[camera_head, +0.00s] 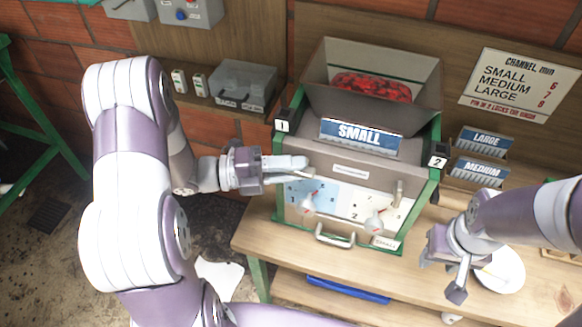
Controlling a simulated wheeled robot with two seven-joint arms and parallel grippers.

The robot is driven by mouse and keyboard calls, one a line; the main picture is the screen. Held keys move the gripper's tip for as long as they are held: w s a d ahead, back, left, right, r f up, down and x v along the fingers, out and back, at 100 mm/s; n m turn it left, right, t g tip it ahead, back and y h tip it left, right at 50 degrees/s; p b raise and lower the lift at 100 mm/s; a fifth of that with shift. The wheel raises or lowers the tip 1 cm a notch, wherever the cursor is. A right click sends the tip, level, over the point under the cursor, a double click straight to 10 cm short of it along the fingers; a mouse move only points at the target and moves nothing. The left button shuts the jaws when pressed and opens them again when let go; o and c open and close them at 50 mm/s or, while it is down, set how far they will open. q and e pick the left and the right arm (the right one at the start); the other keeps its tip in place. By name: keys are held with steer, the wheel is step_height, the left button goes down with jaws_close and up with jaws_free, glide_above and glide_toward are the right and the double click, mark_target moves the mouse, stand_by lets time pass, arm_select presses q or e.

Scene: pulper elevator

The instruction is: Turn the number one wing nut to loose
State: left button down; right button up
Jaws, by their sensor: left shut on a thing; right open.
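The pulper (345,172) stands on the bench, with a "1" tag (282,126) on its left post and a "2" tag (437,162) on its right post. My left gripper (303,168) reaches in from the left and is shut at the upper left of the front plate, on the number one wing nut, which its fingers mostly hide. A metal wing nut (398,193) stands upright on the right side of the plate. Two pale pointer knobs (307,204) (374,222) sit on blue and white dials. My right gripper (445,274) is open and empty, right of the pulper above the bench.
A hopper of red cherries (370,87) tops the pulper, above a "SMALL" plate (360,134). "LARGE" (486,140) and "MEDIUM" (479,170) plates stand at right. A white round dish (503,270) lies near my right gripper. A handle (335,238) juts from the lower front.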

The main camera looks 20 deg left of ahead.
arm_select(q)
steer(key=c, duration=1)
jaws_free()
steer(key=b+v, duration=0.4)
steer(key=v, duration=0.8)
steer(key=shift+a, duration=0.35)
